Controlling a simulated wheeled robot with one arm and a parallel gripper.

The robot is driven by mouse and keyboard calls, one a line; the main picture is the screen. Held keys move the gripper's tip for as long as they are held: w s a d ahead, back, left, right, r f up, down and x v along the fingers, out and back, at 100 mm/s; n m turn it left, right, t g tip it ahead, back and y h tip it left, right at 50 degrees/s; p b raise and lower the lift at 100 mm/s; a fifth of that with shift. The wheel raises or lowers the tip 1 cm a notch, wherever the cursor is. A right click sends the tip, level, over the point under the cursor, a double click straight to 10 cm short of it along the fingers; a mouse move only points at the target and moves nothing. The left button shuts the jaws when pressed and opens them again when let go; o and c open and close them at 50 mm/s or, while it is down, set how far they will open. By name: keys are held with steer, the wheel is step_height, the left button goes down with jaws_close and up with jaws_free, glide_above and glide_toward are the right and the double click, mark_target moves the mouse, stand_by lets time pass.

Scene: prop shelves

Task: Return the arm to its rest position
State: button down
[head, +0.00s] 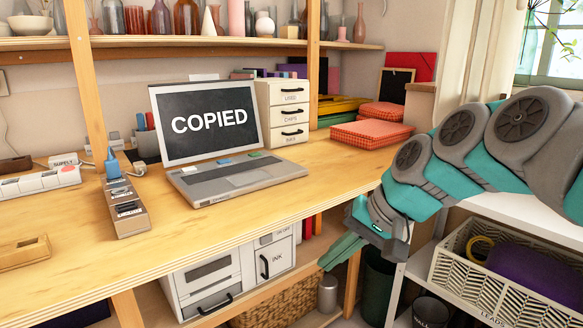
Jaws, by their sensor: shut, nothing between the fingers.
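My arm reaches in from the right side of the head view, its teal and grey links bent downward. My gripper (341,251) hangs off the front edge of the wooden desk (330,180), its fingers pointing down and to the left. The fingers are together with nothing between them. The gripper is clear of the objects on the desk.
An open laptop (210,135) reading "COPIED" stands on the desk beside a small drawer unit (283,112). Red checked boxes (371,133) lie at the back right. A cream basket (470,262) sits on a white shelf below my arm. A dark green bin (377,288) stands under the desk.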

steer(key=s+d+f+n+g+h, duration=0.1)
steer(key=s+d+f+g+h, duration=0.1)
steer(key=s+f, duration=0.7)
steer(key=s+d+f+n+g+h, duration=0.1)
steer(key=s+d+f+h, duration=0.3)
steer(key=s+f, duration=0.5)
steer(key=s+d+g, duration=0.1)
steer(key=s+d, duration=0.1)
steer(key=s, duration=0.4)
steer(key=shift+g+h+p, duration=0.3)
steer(key=shift+g+p, duration=0.05)
steer(key=shift+g, duration=0.05)
